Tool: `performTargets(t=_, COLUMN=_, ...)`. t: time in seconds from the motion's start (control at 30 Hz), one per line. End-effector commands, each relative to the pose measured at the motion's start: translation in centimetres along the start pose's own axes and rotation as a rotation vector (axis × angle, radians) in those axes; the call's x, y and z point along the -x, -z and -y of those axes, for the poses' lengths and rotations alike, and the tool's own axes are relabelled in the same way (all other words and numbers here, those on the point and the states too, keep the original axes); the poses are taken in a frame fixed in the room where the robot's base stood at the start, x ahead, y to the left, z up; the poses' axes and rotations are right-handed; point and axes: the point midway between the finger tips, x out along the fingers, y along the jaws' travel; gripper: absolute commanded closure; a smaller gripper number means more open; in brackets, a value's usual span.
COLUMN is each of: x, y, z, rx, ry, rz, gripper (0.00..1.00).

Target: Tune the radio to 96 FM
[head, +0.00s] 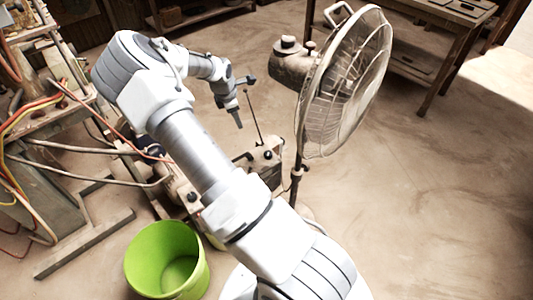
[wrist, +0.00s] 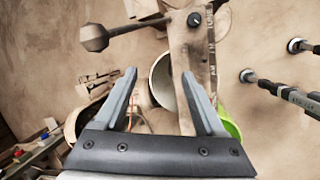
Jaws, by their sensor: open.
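The radio (head: 266,161) appears as a small beige box with dark knobs and a thin upright rod, on the far side of my arm. Part of it is hidden behind the fan's pole and my arm. In the wrist view, what looks like its beige panel (wrist: 187,50) has a black knob (wrist: 195,19) and a marked strip (wrist: 211,50) along its right edge. The markings are too small to read. My gripper (head: 239,123) points down above and left of the radio. In the wrist view my gripper (wrist: 160,72) is open and empty, its right finger overlapping the panel's lower part.
A standing fan (head: 345,80) rises right beside the radio. A green bucket (head: 140,262) stands on the floor at the lower left. A machine with hoses (head: 40,120) fills the left. A rod with a bulbous end (wrist: 95,38) crosses the upper wrist view.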

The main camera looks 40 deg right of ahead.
Motion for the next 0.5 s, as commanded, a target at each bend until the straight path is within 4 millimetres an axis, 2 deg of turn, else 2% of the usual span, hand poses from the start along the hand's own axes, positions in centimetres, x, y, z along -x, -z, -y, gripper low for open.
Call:
performTargets(t=0.03, x=-1.6, y=-0.5, z=1.1, rx=0.042, ry=0.054, rz=0.043, gripper=0.28)
performTargets(t=0.2, x=-3.6, y=-2.2, z=3.5, rx=0.123, ry=0.177, rz=0.142, gripper=0.28)
performTargets(t=0.37, x=-4.4, y=-2.9, z=4.2, rx=0.142, ry=0.213, rz=0.172, gripper=0.28)
performTargets(t=0.5, x=-6.1, y=-3.2, z=4.5, rx=0.14, ry=0.213, rz=0.171, gripper=0.28)
